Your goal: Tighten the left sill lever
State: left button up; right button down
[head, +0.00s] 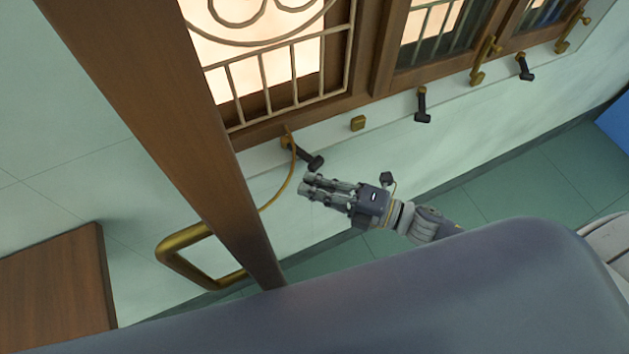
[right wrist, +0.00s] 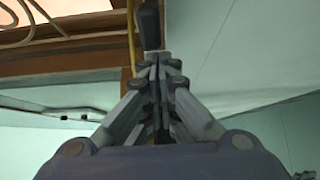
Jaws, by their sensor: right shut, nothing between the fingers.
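The left sill lever (head: 305,155) has a black grip on a brass mount and slants down to the right on the white sill below the grilled window. My right gripper (head: 307,186) is below the lever in the head view, its fingers pointing left, apart from the grip in that picture. In the right wrist view my fingers (right wrist: 157,82) are together and empty, and the dark lever grip (right wrist: 150,24) shows just beyond the fingertips. Whether they touch it cannot be told. My left gripper is not in view.
A yellow cord (head: 287,187) hangs beside the lever. A wooden post (head: 165,110) with a brass pull handle (head: 172,248) stands at the left. Two more black levers (head: 422,106) (head: 524,68) and a small brass block (head: 358,123) sit further right along the sill.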

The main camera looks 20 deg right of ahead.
jog(key=shift+w+d, duration=0.1)
dwell(0.3)
jog(key=d, duration=0.1)
jog(key=w+d+n+g+y+b, duration=0.1)
jog(key=shift+d+g, duration=0.3)
jog(key=shift+a, duration=0.1)
